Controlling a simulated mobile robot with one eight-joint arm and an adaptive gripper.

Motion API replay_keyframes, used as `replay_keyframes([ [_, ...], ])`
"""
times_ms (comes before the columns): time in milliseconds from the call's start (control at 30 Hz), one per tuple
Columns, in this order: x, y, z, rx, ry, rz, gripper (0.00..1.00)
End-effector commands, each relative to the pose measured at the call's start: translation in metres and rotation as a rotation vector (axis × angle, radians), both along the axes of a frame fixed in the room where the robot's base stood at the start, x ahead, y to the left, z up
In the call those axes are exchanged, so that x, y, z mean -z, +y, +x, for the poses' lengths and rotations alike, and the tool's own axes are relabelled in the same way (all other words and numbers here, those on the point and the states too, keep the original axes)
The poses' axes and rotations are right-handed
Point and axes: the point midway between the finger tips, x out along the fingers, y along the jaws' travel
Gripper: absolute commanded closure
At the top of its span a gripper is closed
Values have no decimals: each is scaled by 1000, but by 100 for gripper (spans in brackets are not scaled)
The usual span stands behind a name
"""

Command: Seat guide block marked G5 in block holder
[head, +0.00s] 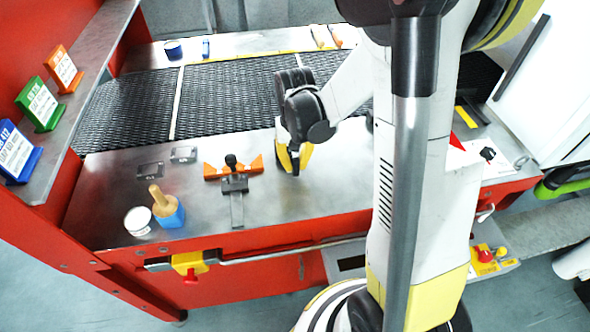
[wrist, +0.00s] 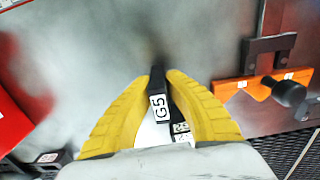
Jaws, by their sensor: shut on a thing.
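My gripper (head: 293,166) points down over the steel worktop, right of the orange fixture in the head view. The head view does not show the block clearly. An orange bar with a black knob (head: 212,171) sits on a dark metal bracket and strip (head: 236,208); the bar also shows at the right of the wrist view (wrist: 262,88). No label names the holder, so I cannot tell whether this is it.
Two small metal blocks (head: 150,169) (head: 183,155) lie left of the fixture. A white cup (head: 138,221) and a blue-based wooden-handled tool (head: 167,207) stand at front left. The mesh belt (head: 230,95) runs behind.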

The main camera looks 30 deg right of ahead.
Motion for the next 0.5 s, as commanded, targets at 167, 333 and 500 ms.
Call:
replay_keyframes([
  [167,21,0,0,0,0,0,100],
  [333,20,0,0,0,0,0,100],
  [500,24,0,0,0,0,0,84],
])
